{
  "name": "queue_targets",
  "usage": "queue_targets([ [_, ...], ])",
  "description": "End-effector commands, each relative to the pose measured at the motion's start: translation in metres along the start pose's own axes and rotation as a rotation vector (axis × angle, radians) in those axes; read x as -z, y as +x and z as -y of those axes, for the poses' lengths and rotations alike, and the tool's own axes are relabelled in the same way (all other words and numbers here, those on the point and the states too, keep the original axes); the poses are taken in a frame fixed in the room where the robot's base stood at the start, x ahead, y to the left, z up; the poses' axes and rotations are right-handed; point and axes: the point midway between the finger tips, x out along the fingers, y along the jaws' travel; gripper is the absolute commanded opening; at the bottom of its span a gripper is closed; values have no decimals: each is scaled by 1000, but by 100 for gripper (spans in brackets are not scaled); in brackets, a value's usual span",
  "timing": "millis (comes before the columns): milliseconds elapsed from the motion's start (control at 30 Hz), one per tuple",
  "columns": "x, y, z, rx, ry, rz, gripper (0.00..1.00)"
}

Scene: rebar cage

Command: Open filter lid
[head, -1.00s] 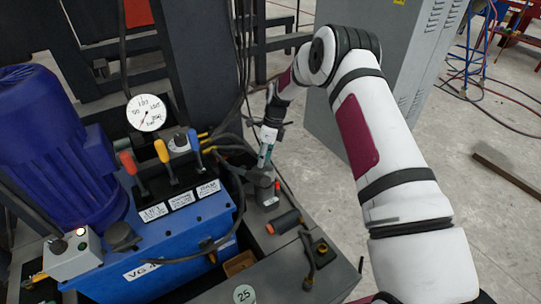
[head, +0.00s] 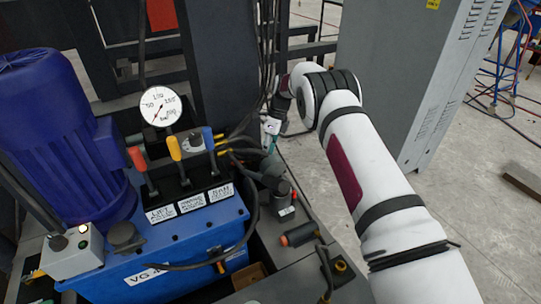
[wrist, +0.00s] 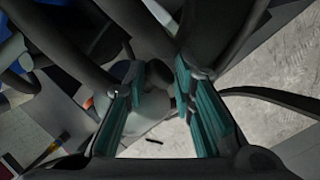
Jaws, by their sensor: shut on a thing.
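The filter (head: 272,180) is a dark grey cylinder standing on the machine's dark top, right of the blue block. Its lid cannot be told apart clearly in the head view. My gripper (head: 270,146) is at the back of the filter, partly hidden by hoses. In the wrist view my gripper (wrist: 158,82) shows two teal-padded fingers on either side of a dark grey rounded part (wrist: 152,112), which seems to be the filter lid. The fingers are shut on it, though the exact contact is shadowed.
Black hoses (head: 238,142) pass close to my gripper. Red, orange and blue-topped levers (head: 176,150) and a gauge (head: 161,106) stand to the left. A blue motor (head: 60,135) is at far left. A grey cabinet (head: 400,80) stands behind; open floor lies right.

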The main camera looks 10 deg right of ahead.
Motion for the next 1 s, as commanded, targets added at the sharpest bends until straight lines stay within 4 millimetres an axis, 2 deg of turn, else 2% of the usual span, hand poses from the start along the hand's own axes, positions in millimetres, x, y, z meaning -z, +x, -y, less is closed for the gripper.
queue_targets([
  [100, -3, 8, 10, 9, 1, 1, 0],
  [400, -10, 17, 22, 12, 2, 2, 0],
  [1000, -10, 22, 25, 10, 6, 0, 0],
])
